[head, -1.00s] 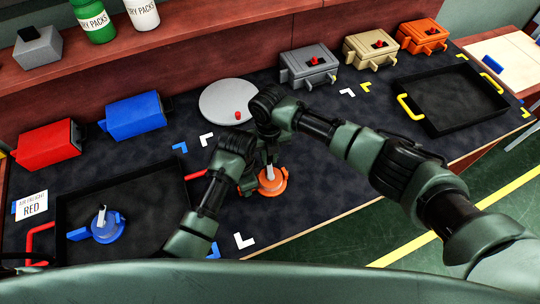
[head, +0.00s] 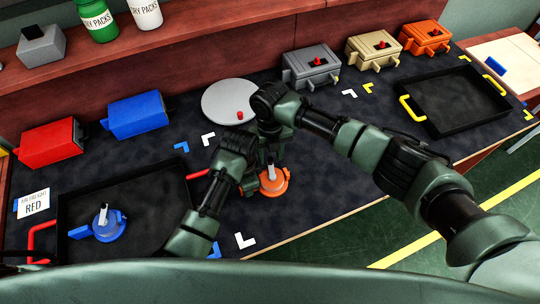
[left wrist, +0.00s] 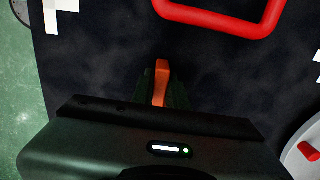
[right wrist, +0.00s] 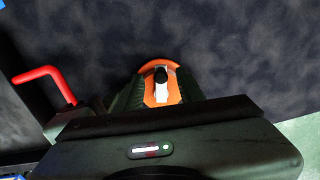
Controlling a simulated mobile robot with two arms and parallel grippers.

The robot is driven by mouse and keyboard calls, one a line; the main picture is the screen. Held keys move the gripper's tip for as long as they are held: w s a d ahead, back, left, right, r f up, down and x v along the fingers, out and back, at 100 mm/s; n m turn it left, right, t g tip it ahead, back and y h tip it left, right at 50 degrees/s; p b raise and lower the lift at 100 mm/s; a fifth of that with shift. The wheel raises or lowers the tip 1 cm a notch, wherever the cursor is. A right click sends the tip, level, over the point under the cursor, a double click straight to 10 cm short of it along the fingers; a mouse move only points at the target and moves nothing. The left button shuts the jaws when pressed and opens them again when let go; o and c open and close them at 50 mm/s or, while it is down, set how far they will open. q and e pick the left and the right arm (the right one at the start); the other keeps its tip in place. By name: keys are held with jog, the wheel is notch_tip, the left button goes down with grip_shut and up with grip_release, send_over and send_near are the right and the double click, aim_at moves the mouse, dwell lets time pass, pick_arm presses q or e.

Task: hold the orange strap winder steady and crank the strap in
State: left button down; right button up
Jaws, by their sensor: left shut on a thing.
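The orange strap winder (head: 273,181) stands on the dark mat, partly hidden by my arms. A pale upright crank part shows on it. My left gripper (head: 250,186) is at its left side; in the left wrist view the fingers are shut on its narrow orange grip (left wrist: 161,83). My right gripper (head: 268,142) is just above the winder. In the right wrist view its fingers stand apart, with the winder (right wrist: 149,98), its light crank arm and a black knob (right wrist: 161,75) showing between them. No strap can be made out.
A black tray with red handles (head: 42,238) holds a blue winder (head: 104,224) at left. A grey disc with red knob (head: 229,100) lies behind my arms. Red, blue, grey, tan and orange boxes line the back. A yellow-handled tray (head: 433,125) stands at right.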

aim_at(270, 159)
notch_tip(270, 159, up, 10)
jog(key=shift+r, duration=0.25)
dwell(0.3)
pick_arm(q)
jog(key=c, duration=1.3)
grip_release()
